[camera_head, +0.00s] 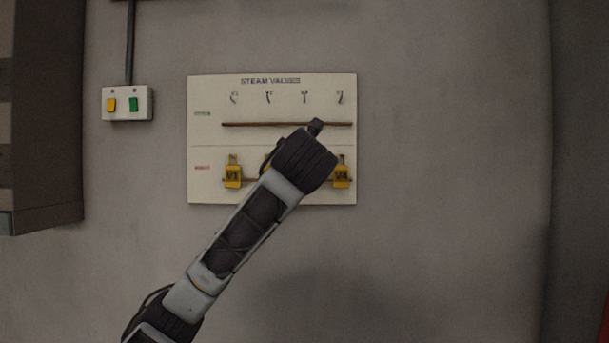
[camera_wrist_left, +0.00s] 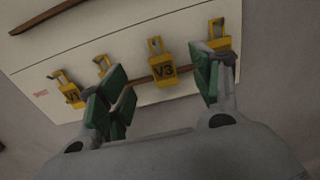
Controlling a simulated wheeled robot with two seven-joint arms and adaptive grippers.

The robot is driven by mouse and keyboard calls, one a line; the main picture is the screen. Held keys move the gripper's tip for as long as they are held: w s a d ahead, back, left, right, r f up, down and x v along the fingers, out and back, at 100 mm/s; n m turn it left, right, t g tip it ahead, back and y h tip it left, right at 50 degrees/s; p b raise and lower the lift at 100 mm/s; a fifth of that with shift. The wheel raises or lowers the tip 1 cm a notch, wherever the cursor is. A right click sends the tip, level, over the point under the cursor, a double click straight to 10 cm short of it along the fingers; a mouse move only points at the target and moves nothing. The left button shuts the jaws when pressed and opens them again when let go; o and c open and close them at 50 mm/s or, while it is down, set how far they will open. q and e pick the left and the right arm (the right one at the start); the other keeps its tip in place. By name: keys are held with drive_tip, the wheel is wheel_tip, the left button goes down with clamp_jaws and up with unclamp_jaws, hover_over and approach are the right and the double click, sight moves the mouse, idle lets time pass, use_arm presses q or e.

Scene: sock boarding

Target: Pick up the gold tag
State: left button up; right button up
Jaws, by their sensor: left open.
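Several gold tags hang in a row on the lower rail of a white wall board. In the head view the V1 tag (camera_head: 232,177) and the V4 tag (camera_head: 341,177) show, and the others are mostly hidden behind my left arm. In the left wrist view the V3 tag (camera_wrist_left: 163,72) hangs between the green pads of my left gripper (camera_wrist_left: 158,84), which is open and empty. The V1 tag (camera_wrist_left: 71,94) is at the left. Another gold tag (camera_wrist_left: 103,64) is partly behind the left finger, and one more (camera_wrist_left: 218,34) is behind the right finger. My right gripper is not in view.
The board (camera_head: 207,133) reads "STEAM VALVES" and has an upper rail (camera_head: 255,125) with no tags, below several printed marks. A switch box (camera_head: 127,103) with yellow and green buttons is on the wall to the left. A dark cabinet (camera_head: 42,110) stands at far left. The wall at right is clear.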

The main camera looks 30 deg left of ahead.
use_arm(q)
drive_tip(key=shift+x, duration=1.8)
drive_tip(key=p+x, duration=0.1)
drive_tip(key=x, duration=0.4)
drive_tip(key=shift+a+r+p, duration=0.15)
drive_tip(key=shift+r+p, duration=0.05)
drive_tip(key=shift+p, duration=0.15)
drive_tip(key=c, duration=0.8)
